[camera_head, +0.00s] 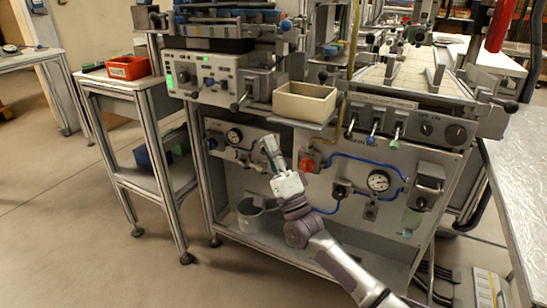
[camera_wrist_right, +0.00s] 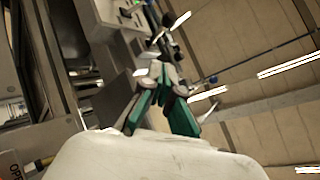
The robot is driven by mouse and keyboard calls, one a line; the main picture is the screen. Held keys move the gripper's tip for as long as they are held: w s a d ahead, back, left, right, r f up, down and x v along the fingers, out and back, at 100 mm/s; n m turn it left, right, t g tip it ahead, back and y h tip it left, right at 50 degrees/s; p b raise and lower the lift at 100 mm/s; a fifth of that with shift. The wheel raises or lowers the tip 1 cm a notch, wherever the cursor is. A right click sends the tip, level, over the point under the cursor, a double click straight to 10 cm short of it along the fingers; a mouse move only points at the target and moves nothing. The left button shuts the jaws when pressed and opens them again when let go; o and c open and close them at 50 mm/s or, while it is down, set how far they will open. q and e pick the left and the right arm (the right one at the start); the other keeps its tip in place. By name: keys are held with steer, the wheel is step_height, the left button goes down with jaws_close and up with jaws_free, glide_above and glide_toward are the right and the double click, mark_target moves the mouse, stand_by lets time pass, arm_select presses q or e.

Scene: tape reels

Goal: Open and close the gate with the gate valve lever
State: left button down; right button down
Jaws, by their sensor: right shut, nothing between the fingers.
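I cannot tell which is the gate valve lever, and no gate is clearly visible. My right gripper (camera_head: 268,142) is shut and empty, in front of the lower panel, left of and below these levers. In the right wrist view its green-padded fingers (camera_wrist_right: 165,85) are together, with a blurred machine part and dark knobs (camera_wrist_right: 167,19) beyond them. My left gripper is not in view.
An orange-red knob (camera_head: 306,163) and blue hoses are on the lower panel (camera_head: 335,180), right of my gripper. A cream bin (camera_head: 304,101) sits on a ledge above. A grey bucket (camera_head: 251,214) stands below. A side cart (camera_head: 118,82) carries a red bin (camera_head: 128,67).

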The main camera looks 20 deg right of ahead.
mark_target(240, 101)
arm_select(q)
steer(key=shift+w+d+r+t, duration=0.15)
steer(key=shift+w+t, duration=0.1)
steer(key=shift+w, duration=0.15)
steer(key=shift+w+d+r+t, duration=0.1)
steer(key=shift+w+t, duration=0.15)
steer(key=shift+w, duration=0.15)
arm_select(e)
steer(key=w+a+r, duration=0.3)
steer(key=w+r, duration=0.1)
steer(key=r, duration=0.1)
steer(key=shift+w+a, duration=0.3)
steer(key=shift+a, duration=0.1)
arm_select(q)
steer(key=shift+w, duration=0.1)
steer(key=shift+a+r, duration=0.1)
arm_select(e)
steer(key=shift+d+r, duration=0.1)
